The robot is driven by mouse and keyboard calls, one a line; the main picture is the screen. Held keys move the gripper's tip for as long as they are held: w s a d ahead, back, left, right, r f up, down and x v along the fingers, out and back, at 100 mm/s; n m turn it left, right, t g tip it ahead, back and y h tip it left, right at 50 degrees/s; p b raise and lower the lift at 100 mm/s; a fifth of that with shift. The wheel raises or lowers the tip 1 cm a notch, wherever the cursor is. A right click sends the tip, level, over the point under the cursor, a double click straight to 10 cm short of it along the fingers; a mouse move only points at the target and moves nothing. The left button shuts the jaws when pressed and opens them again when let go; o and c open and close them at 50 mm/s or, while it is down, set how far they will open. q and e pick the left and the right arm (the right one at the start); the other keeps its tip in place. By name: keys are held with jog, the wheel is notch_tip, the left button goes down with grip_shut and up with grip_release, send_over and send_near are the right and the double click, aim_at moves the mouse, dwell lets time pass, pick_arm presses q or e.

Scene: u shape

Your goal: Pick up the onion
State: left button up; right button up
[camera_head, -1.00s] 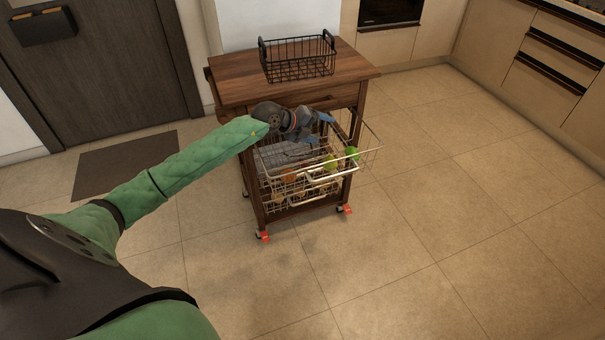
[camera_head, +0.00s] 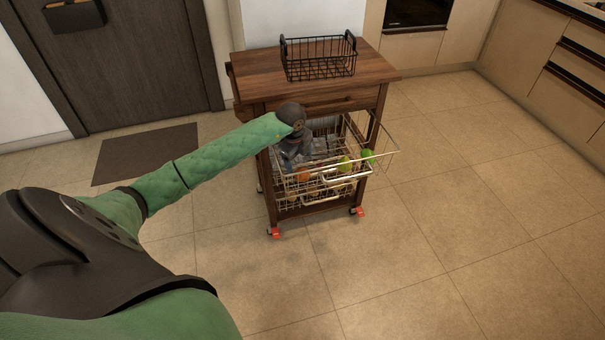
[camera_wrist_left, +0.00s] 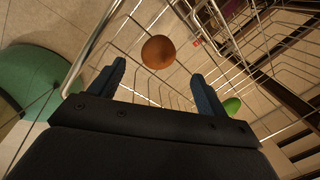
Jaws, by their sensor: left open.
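The onion (camera_head: 303,174) is a round orange-brown ball in the pulled-out upper wire basket (camera_head: 334,180) of the wooden cart. In the left wrist view the onion (camera_wrist_left: 158,51) lies just beyond the fingertips, roughly centred between them. My left gripper (camera_head: 294,163) points down into the basket beside the onion. In the left wrist view my left gripper (camera_wrist_left: 157,71) is open, with nothing between its fingers. A gap to the onion seems to show there, but its depth is hard to judge. My right gripper is in neither view.
Two green items, one (camera_head: 345,163) nearer and one (camera_head: 367,156) farther right, share the basket. Thin wire rims surround the gripper. The wooden cart top (camera_head: 262,66) overhangs behind and carries an empty black wire basket (camera_head: 318,60). The tiled floor (camera_head: 450,220) at right is clear.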

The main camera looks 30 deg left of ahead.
aim_at(301, 168)
pick_arm(q)
jog(key=shift+w+d+f+p, duration=0.1)
jog(key=shift+w+f+p, duration=0.1)
jog(key=shift+f, duration=0.95)
jog(key=shift+w+a+f+p, duration=0.1)
jog(key=shift+w+f, duration=0.1)
jog(key=shift+f, duration=0.95)
jog(key=shift+w+d+f+p, duration=0.1)
jog(key=shift+w+f+p, duration=0.1)
jog(key=shift+f, duration=0.95)
jog(key=shift+c, duration=0.5)
jog(key=c, duration=1)
